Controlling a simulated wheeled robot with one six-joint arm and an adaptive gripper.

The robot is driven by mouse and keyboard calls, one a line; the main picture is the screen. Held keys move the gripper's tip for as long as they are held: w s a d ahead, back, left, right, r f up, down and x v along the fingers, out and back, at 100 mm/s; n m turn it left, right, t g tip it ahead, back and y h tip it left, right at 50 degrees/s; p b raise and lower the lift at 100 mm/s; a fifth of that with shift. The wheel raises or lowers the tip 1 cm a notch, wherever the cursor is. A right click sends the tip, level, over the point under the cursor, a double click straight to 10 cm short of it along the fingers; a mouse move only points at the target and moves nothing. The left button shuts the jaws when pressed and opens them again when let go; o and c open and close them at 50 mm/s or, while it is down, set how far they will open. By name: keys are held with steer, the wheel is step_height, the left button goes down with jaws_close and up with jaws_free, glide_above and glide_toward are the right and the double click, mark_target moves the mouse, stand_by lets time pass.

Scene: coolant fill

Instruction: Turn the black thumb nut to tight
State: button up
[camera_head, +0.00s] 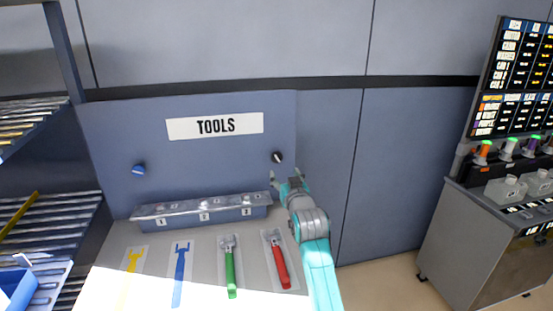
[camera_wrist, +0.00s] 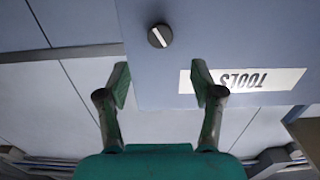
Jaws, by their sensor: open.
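The black thumb nut (camera_head: 278,157) is on the blue-grey tool panel, right of and below the TOOLS sign. In the wrist view the nut (camera_wrist: 159,36) is a round black knob with a pale bar across its face, slanted slightly from vertical. My gripper (camera_head: 286,176) is in front of the panel's right edge, just below the nut in the head view. In the wrist view the open, empty fingers (camera_wrist: 161,82) stand apart, and the nut shows beyond their tips, roughly centred between them. The fingers appear clear of the nut.
A blue knob (camera_head: 138,169) is on the panel's left side. The TOOLS sign (camera_head: 215,126) is above a numbered metal bin (camera_head: 203,211). A shelf rack stands left, a grey cabinet (camera_head: 470,240) right.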

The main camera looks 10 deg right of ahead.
mark_target(277, 159)
steer(key=w, duration=1)
steer(key=c, duration=1.1)
